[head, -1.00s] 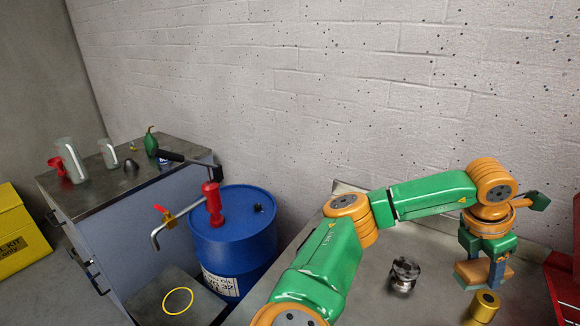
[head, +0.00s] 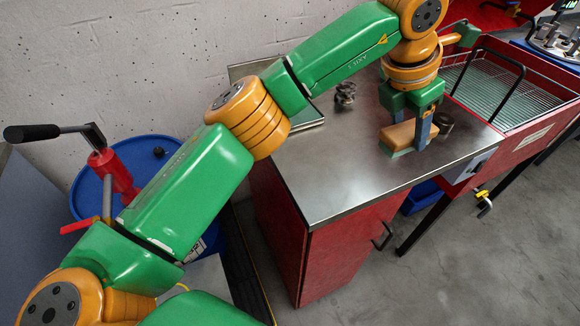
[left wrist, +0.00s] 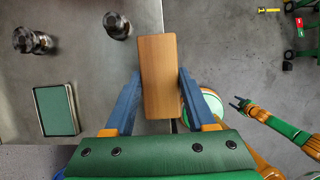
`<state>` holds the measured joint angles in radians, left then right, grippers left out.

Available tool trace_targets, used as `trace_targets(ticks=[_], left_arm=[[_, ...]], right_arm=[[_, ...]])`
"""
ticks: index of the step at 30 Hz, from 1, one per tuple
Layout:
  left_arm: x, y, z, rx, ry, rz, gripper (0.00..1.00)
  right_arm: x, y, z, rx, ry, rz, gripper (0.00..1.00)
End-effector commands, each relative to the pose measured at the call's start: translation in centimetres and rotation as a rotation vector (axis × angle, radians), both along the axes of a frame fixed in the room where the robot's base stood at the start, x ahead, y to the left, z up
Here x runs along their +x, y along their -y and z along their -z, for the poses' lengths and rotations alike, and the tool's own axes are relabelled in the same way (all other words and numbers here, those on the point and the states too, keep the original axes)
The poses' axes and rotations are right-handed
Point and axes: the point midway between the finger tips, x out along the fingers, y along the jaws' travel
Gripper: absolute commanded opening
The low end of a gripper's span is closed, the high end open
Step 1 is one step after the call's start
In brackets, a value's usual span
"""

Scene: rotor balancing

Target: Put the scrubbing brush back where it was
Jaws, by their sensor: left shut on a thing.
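The scrubbing brush (head: 397,135) is a tan wooden block with a pale greenish underside. My left gripper (head: 411,138) is shut on it, over the metal-topped bench near its right end. In the left wrist view the brush (left wrist: 159,78) lies lengthwise between the two blue fingers (left wrist: 160,102). I cannot tell whether its underside touches the bench. My right gripper (left wrist: 240,104) shows small in the left wrist view, open and empty over the floor, and is out of the head view.
A dark cylinder (head: 443,122) stands just right of the brush. A dark metal part (head: 345,93) stands farther back. A flat green-topped tray (left wrist: 56,108) lies on the bench. The bench top (head: 340,170) is clear in front. A red-sided basin with a grille (head: 500,85) adjoins on the right.

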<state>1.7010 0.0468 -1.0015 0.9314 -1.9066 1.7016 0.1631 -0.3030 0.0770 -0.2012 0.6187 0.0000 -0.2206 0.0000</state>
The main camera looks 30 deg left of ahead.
Motion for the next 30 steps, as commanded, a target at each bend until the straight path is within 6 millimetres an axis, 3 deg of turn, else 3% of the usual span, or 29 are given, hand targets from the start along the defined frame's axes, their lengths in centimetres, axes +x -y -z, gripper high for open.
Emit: trace_targets(ticks=[2, 8, 13, 20, 24, 30], left_arm=[[-0.1, -1.0, 0.7, 0.0, -0.002, 0.002, 0.04], [-0.7, -7.4, 3.2, 0.0, -0.003, -0.002, 0.04], [-1.1, -11.5, 7.1, 0.001, -0.007, -0.002, 0.04], [-1.3, -13.9, 10.3, 0.002, -0.006, 0.001, 0.04], [-1.3, -13.7, 12.5, 0.0, -0.004, 0.002, 0.04], [-1.2, -13.7, 13.1, 0.0, 0.0, 0.002, 0.04]], right_arm=[[0.1, 0.1, 0.4, -0.002, 0.001, 0.0, 0.5], [0.4, 0.5, -0.2, -0.008, 0.007, -0.001, 0.5], [0.5, 0.6, -1.0, -0.009, 0.009, -0.001, 0.5], [0.4, 0.3, -1.8, -0.004, 0.008, 0.0, 0.5], [0.3, 0.0, -3.0, 0.0, 0.007, 0.002, 0.5], [0.3, -0.1, -2.7, 0.001, 0.006, 0.002, 0.5]])
